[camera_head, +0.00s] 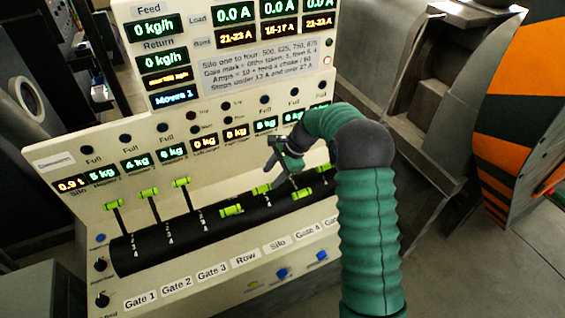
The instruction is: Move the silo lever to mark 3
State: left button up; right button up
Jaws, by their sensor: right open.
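The silo lever (261,190) has a bright green handle and stands on the black curved drum, above the Silo label (277,243). The gripper and arm hide part of the panel behind. My left gripper is not in view.
To the left stand the Gate 1 (114,204), Gate 2 (149,192) and Gate 3 (182,181) levers, raised. The Row lever (231,210) is just left of the silo lever. Another green handle (302,194) is close on the right. The upright display panel (230,95) rises behind.

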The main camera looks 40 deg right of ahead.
jog(key=b+v, duration=0.1)
jog(key=v, duration=1)
jog(key=shift+a+r+b, duration=0.2)
jog(key=shift+a+b, duration=0.15)
jog(key=shift+d, duration=0.15)
